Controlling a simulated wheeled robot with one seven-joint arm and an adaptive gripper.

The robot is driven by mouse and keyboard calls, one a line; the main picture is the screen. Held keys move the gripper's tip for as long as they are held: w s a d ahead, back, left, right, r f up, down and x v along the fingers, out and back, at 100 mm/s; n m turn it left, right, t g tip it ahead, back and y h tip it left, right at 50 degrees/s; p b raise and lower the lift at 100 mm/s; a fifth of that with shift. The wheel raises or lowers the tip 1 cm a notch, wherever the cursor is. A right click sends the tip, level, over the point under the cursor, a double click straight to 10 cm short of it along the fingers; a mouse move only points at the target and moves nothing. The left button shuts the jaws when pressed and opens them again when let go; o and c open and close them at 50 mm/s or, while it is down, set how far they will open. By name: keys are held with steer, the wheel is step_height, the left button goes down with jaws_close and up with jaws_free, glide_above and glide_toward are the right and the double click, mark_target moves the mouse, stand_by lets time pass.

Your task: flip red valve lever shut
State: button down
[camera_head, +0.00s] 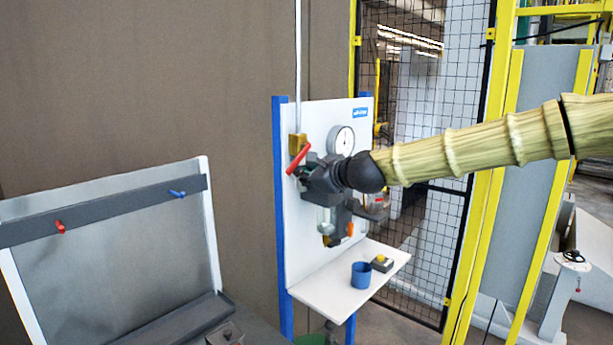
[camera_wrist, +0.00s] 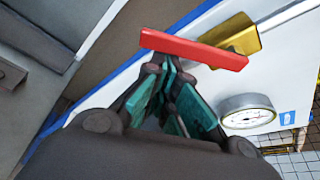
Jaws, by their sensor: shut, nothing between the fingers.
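The red valve lever (camera_head: 298,160) sits on a brass valve body (camera_head: 297,144) at the upper left of a white panel (camera_head: 290,240). In the head view it slants from upper right to lower left. In the wrist view the red lever (camera_wrist: 195,48) lies across the picture just beyond my fingertips, with the brass body (camera_wrist: 232,38) behind its right part. My gripper (camera_head: 302,172) is shut and empty, its fingertips right by the lever's lower end. In the wrist view my gripper (camera_wrist: 165,75) has its teal finger pads close together. I cannot tell whether they touch the lever.
A round gauge (camera_head: 341,140) is on the panel right of the valve. Below, a shelf (camera_head: 335,295) carries a blue cup (camera_head: 361,274) and a small grey box with a yellow button (camera_head: 382,263). A grey rack (camera_head: 110,250) stands at left. A vertical pipe (camera_head: 298,60) rises above the valve.

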steer(key=shift+s+a+r+m+g+y+p, duration=0.2)
steer(key=shift+s+a+r+m, duration=0.25)
steer(key=shift+r, duration=0.25)
steer(key=shift+s+a+r+m+g+y+p, duration=0.1)
steer(key=shift+s+a+r+m+g+p, duration=0.1)
steer(key=shift+s+a+r+m, duration=0.4)
steer(key=shift+r, duration=0.65)
steer(key=b, duration=0.6)
glide_toward(291, 165)
steer(key=shift+s+d+f, duration=0.25)
steer(key=shift+d+f, duration=0.4)
steer(key=shift+f, duration=0.1)
steer(key=shift+s+d+f, duration=0.3)
steer(key=shift+d+f, duration=0.3)
steer(key=shift+f, duration=0.2)
